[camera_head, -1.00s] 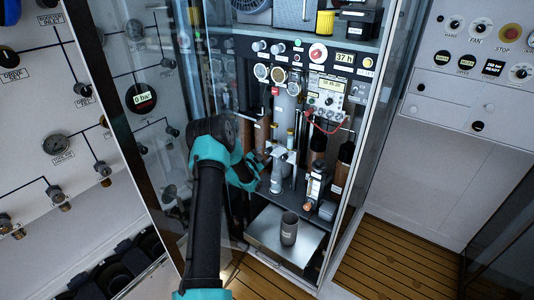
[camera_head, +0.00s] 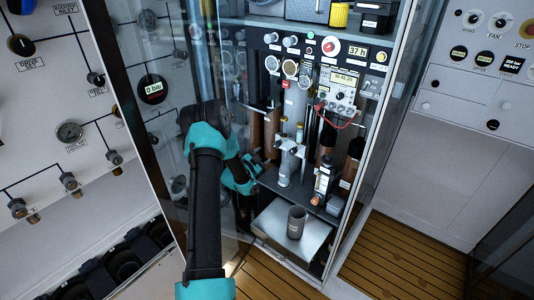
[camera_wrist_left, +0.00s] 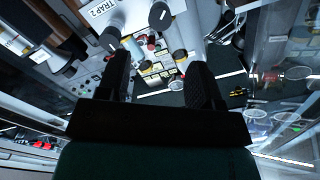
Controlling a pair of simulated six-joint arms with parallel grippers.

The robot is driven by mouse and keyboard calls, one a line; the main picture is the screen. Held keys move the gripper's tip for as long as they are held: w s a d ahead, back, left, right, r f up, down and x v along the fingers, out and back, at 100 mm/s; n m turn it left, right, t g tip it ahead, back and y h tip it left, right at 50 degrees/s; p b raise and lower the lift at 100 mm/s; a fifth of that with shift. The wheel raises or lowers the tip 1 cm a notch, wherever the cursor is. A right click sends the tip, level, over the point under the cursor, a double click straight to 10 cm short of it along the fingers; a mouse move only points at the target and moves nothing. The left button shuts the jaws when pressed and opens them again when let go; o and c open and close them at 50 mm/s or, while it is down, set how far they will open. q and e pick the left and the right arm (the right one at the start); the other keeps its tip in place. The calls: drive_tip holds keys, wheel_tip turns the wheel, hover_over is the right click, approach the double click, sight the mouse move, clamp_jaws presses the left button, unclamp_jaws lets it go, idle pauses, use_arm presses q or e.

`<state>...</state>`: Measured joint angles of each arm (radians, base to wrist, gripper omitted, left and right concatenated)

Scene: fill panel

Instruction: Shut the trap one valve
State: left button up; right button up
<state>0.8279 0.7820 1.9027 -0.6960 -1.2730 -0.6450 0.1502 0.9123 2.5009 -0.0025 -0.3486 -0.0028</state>
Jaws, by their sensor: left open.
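Beyond the fingertips is a pale block with a "TRAP 2" label (camera_wrist_left: 97,11) and a black round knob (camera_wrist_left: 160,15). My right gripper is not in view.
A grey cup (camera_head: 296,222) stands on a metal tray (camera_head: 270,232) low in the cabinet. A red wire (camera_head: 340,124) loops below the meter box. Glass (camera_head: 150,180) stands at the left, and a control panel (camera_head: 480,90) at the right.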

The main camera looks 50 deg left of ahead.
sight(276, 145)
use_arm(q)
drive_tip(key=w+n, duration=0.1)
drive_tip(key=n, duration=0.1)
drive_tip(key=w+n, duration=0.1)
drive_tip(key=n, duration=0.1)
drive_tip(key=w+a+n, duration=0.1)
drive_tip(key=w+n, duration=0.1)
drive_tip(key=shift+w+n, duration=0.1)
drive_tip(key=shift+n, duration=0.2)
drive_tip(key=shift+w+a, duration=0.2)
drive_tip(key=shift+w, duration=1.05)
drive_tip(key=shift+w+a, duration=0.2)
drive_tip(key=shift+w, duration=1)
drive_tip(key=shift+w+a, duration=0.2)
drive_tip(key=shift+w, duration=1.05)
drive_tip(key=shift+c, duration=0.4)
drive_tip(key=c, duration=0.8)
